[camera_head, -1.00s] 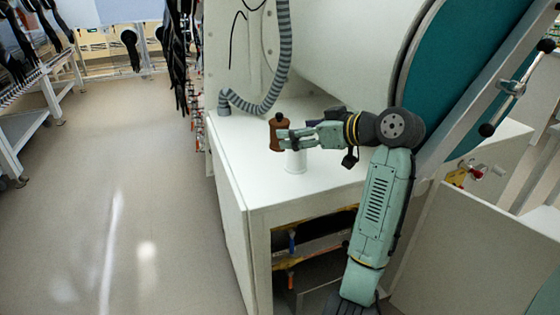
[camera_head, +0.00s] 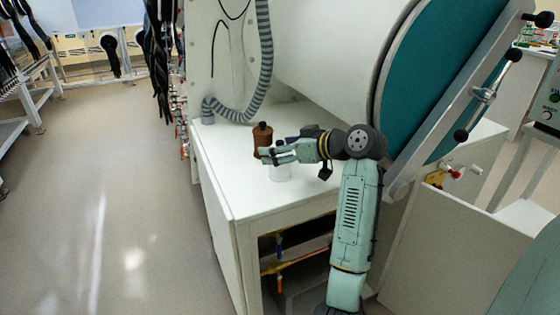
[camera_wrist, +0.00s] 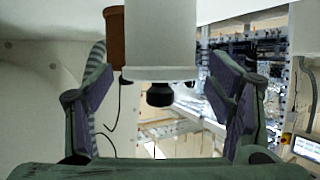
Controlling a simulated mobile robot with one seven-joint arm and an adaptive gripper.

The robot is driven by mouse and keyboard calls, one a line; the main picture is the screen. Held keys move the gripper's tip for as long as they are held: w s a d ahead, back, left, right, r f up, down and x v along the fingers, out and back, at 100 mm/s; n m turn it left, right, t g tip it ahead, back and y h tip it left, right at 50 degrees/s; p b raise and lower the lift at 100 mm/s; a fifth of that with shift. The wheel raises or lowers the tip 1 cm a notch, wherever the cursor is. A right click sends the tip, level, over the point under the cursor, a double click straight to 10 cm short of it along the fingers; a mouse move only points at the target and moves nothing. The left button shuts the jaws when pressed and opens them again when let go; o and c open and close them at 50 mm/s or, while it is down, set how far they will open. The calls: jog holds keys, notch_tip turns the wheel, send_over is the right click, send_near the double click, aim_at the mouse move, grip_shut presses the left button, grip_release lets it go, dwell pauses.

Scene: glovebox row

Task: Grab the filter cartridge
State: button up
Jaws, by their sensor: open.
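The filter cartridge appears to be the white cylinder (camera_head: 280,172) standing upright on the white bench top, partly hidden by my gripper in the head view. In the wrist view the white cylinder (camera_wrist: 160,35) hangs from the top of the picture, with a wider rim and a dark knob at its lower end. My gripper (camera_head: 271,154) is open around its upper part. In the wrist view my gripper (camera_wrist: 160,68) has one finger on each side of the cylinder, with a gap on both sides.
A brown bottle (camera_head: 262,142) with a dark cap stands just beside the cylinder; it also shows behind it in the wrist view (camera_wrist: 115,38). A grey ribbed hose (camera_head: 265,75) rises at the bench's back. The bench front (camera_head: 240,200) is clear.

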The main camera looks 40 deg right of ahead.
jog(key=shift+c, duration=0.3)
jog(key=c, duration=1.3)
jog(key=shift+o, duration=0.2)
